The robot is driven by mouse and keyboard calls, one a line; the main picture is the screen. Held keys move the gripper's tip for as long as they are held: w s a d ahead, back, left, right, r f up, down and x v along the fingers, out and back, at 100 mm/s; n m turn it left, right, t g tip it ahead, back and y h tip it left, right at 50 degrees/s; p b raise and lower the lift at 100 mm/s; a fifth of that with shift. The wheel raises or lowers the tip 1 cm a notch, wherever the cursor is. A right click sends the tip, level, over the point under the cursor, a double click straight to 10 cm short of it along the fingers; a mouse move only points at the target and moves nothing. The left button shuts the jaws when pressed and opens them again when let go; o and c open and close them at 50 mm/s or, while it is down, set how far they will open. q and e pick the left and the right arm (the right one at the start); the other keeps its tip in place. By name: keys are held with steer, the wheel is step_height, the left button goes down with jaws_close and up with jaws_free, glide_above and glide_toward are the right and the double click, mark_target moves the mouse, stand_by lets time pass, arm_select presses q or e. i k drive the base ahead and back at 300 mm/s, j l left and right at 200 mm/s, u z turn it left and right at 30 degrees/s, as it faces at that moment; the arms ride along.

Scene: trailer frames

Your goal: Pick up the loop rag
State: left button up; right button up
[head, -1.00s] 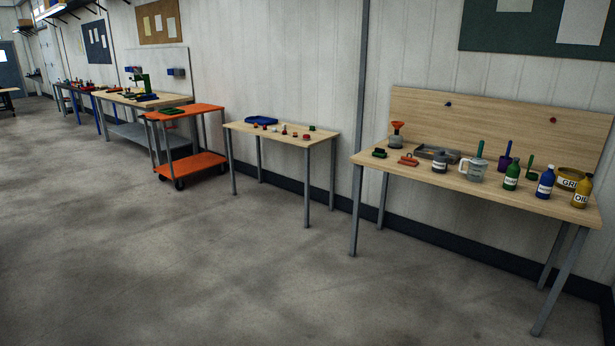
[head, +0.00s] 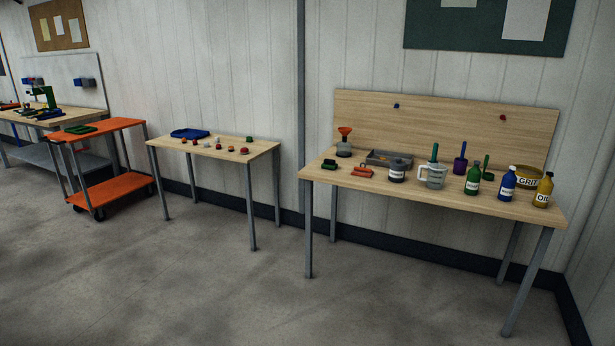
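I cannot make out a loop rag in the head view. The nearest workbench (head: 420,196) stands at the right with a wooden backboard (head: 440,132). A blue peg (head: 396,106) and a red peg (head: 502,117) are on the backboard, with no cloth visible on either. Small items stand on the bench, and some are too small to name. Neither of my grippers is in view.
The bench top holds an orange funnel (head: 345,132), a grey tray (head: 388,158), a clear jug (head: 433,176), and green (head: 473,181), blue (head: 507,184) and yellow (head: 543,191) bottles. A smaller table (head: 212,150) and orange cart (head: 114,190) stand left. The floor in front is clear.

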mark_target(363, 172)
steer(key=i+l+z, duration=0.15)
steer(key=i+z, duration=0.2)
steer(key=i, duration=0.15)
steer(key=i+z, duration=0.3)
steer(key=i, duration=0.2)
steer(key=i+z, duration=0.35)
steer(key=i, duration=0.2)
